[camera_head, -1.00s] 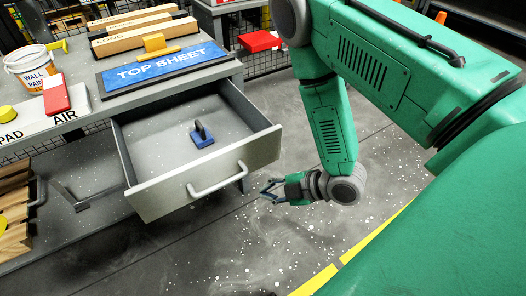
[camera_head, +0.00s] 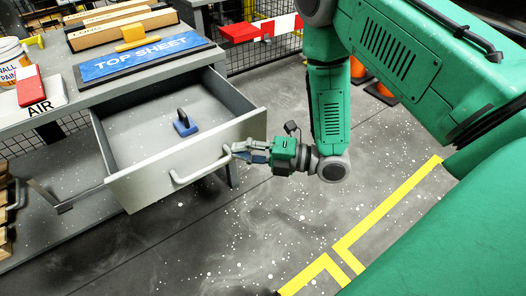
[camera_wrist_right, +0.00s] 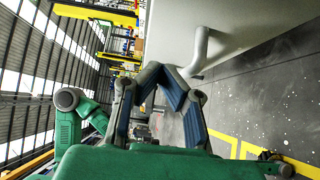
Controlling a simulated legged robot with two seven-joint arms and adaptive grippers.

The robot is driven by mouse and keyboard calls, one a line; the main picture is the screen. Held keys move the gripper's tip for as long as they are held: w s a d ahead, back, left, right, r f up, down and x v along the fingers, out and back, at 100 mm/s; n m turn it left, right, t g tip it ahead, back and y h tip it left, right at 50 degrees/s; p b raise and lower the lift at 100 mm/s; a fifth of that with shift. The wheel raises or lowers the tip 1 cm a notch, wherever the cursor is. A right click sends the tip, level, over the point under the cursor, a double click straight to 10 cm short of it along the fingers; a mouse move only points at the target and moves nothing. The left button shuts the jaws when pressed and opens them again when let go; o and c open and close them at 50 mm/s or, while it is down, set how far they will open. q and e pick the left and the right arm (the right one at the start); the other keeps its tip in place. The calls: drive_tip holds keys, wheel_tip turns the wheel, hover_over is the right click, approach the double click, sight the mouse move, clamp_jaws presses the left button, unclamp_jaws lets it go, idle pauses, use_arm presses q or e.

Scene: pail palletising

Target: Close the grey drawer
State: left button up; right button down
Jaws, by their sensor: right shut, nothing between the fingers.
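The grey drawer (camera_head: 150,187) stands pulled out from under the workbench in the head view. Its curved handle (camera_head: 205,173) is on the front face. In the right wrist view, the drawer front (camera_wrist_right: 240,28) fills the upper right, with the handle (camera_wrist_right: 199,50) beyond the fingers. My right gripper (camera_head: 238,150) is shut and empty, its fingertips close to the drawer front near the handle's right end. I cannot tell whether they touch it. The fingers also show in the right wrist view (camera_wrist_right: 170,75). My left gripper is not in view.
A blue block with a dark handle (camera_head: 185,124) lies inside the drawer. The benchtop holds a blue TOP SHEET board (camera_head: 150,58), a red-and-white AIR item (camera_head: 32,92) and a paint pail (camera_head: 13,58). Speckled floor (camera_head: 230,225) lies open in front of the drawer.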

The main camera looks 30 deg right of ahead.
sight(217, 138)
drive_tip(key=w, duration=0.1)
drive_tip(key=w+b, duration=0.1)
drive_tip(key=w, duration=0.1)
drive_tip(key=shift+w+a, duration=0.2)
drive_tip(key=shift+w, duration=0.1)
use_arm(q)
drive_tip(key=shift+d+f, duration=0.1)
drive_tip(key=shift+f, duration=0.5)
use_arm(e)
drive_tip(key=shift+w+d, duration=0.1)
drive_tip(key=shift+w, duration=0.25)
drive_tip(key=shift+w, duration=0.1)
